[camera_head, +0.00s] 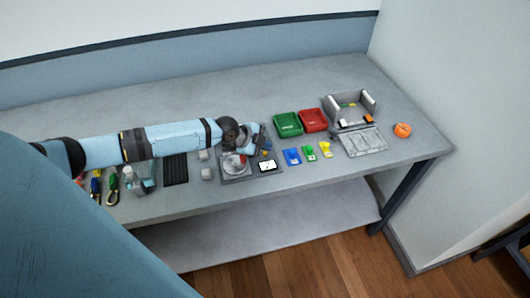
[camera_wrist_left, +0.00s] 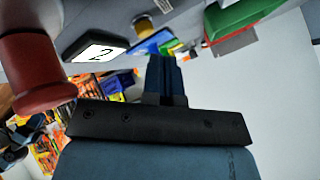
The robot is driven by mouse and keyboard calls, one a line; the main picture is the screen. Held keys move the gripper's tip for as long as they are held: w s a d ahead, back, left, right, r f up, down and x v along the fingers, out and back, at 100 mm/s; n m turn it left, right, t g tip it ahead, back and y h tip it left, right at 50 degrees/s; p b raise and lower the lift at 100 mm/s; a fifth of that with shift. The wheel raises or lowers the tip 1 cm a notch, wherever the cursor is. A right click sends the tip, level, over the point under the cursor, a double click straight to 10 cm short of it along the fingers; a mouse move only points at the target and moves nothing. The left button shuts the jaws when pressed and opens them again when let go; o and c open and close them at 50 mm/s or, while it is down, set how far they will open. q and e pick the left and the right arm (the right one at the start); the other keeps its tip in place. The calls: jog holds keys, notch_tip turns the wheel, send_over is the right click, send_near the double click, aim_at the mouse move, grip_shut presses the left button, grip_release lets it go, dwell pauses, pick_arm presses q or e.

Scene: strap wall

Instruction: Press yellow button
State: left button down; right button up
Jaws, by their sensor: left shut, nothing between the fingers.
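The yellow button (camera_head: 326,149) is the rightmost of a row of three small coloured pieces on the table in the head view. The green button (camera_head: 310,153) is beside it on the left, and the blue button (camera_head: 292,156) is left of that. My left gripper (camera_head: 264,143) is above the table, left of the row and apart from the yellow button. Its fingers are together and empty in the left wrist view (camera_wrist_left: 166,62). A blue piece (camera_wrist_left: 150,43) shows beyond the fingertips there; I cannot clearly make out the yellow button. My right gripper is not in view.
A white-faced display (camera_head: 267,166), reading 2 in the left wrist view (camera_wrist_left: 95,52), lies near the gripper. Green (camera_head: 287,124) and red (camera_head: 313,120) bins stand behind the buttons. A grey open box (camera_head: 366,107) and an orange object (camera_head: 402,130) are to the right.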

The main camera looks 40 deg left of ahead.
aim_at(265, 154)
pick_arm(q)
jog(key=shift+f, duration=0.15)
jog(key=shift+d+f+b, duration=0.1)
jog(key=shift+f+b, duration=0.2)
jog(key=shift+b, duration=0.05)
jog(key=shift+f, duration=0.1)
jog(key=shift+f+b, duration=0.3)
jog(key=shift+b, duration=0.05)
dwell(0.6)
jog(key=shift+r+p, duration=0.55)
jog(key=shift+r, duration=0.3)
jog(key=shift+r+p, duration=1.8)
jog(key=shift+r, duration=0.75)
